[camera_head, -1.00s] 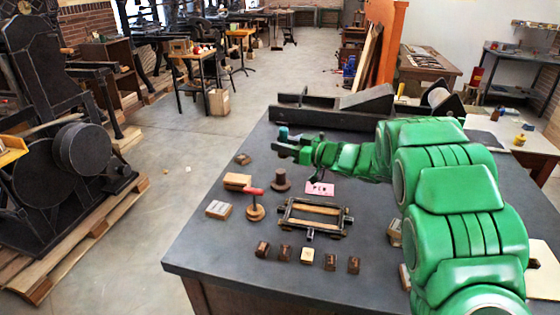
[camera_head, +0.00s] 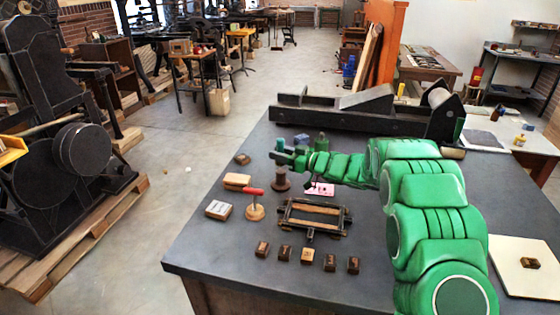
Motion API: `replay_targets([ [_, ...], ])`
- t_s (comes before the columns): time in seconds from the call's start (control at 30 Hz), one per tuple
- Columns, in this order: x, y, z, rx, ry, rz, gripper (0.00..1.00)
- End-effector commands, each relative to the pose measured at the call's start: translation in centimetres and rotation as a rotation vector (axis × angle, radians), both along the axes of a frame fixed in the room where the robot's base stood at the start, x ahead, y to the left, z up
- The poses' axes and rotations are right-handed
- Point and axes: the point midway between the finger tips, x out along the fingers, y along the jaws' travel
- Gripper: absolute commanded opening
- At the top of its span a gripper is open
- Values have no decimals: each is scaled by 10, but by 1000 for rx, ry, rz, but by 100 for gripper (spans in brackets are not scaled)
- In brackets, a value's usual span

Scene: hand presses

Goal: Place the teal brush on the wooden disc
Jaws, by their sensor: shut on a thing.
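My gripper (camera_head: 284,158), at the end of my green arm, is over the back left part of the grey table and is shut on the teal brush (camera_head: 280,145). Only a small teal end of the brush shows above the jaws. A dark brown round piece (camera_head: 281,184) with a wide base and a narrower upright part stands right below the jaws. I cannot tell whether the brush touches it. I cannot tell which round piece is the wooden disc.
A pink card (camera_head: 320,189) lies right of the brown piece. A dark metal frame (camera_head: 314,217) and several small brown blocks (camera_head: 307,255) are nearer. A green object (camera_head: 321,142) and a bluish block (camera_head: 302,140) stand behind my wrist. A long black press (camera_head: 360,115) lines the back edge.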

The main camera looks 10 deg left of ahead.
Motion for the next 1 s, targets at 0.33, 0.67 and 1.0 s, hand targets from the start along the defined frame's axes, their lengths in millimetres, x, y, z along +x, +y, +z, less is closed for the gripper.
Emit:
replay_targets([
  [0.33,0,0,-27,0,2,0,3],
  [0.67,0,-1,-29,-1,2,-1,44],
  [1.0,0,-1,-29,-1,2,-1,61],
])
